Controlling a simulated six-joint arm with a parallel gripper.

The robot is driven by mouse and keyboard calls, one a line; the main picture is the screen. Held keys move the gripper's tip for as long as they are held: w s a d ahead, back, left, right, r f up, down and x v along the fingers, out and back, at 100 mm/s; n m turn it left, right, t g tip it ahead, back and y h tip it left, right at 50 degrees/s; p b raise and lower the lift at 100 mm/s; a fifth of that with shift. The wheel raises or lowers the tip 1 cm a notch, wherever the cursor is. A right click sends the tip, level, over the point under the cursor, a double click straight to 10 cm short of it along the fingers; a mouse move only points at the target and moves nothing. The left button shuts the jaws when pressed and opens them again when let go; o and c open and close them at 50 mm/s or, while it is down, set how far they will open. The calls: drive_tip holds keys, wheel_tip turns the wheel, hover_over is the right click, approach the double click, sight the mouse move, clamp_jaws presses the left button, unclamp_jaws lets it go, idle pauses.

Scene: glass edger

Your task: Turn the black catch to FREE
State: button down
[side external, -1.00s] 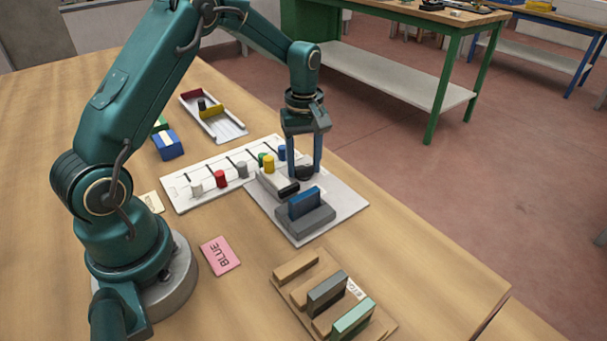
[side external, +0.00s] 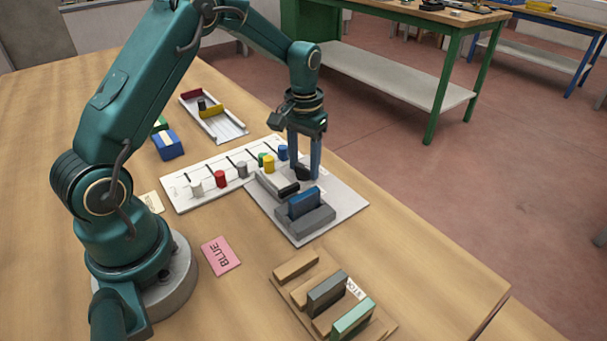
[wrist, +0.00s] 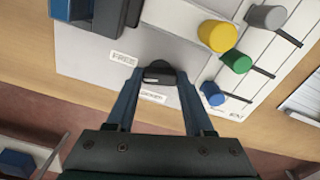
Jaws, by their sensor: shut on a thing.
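The black catch (side external: 302,173) sits on the pale plate (side external: 345,196), and my gripper (side external: 304,168) is shut on it from above. In the wrist view the catch (wrist: 158,73) lies between my two fingertips (wrist: 159,78), with a small pale mark on its near side. A label reading FREE (wrist: 123,58) is up and left of the catch. A second label (wrist: 152,97) is just below it, between my fingers, too small to read surely. The fingers partly hide the catch in the side view.
A grey holder with a blue piece (side external: 304,202) stands in front of the catch. A white board with coloured knobs (side external: 186,182) lies beyond. Wooden rack (side external: 296,265) is nearer.

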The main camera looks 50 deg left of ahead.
sight(304, 167)
drive_tip(key=shift+r+m, duration=0.1)
drive_tip(key=shift+m, duration=1.3)
drive_tip(key=shift+c, duration=1.4)
unclamp_jaws()
drive_tip(key=shift+r, duration=2.55)
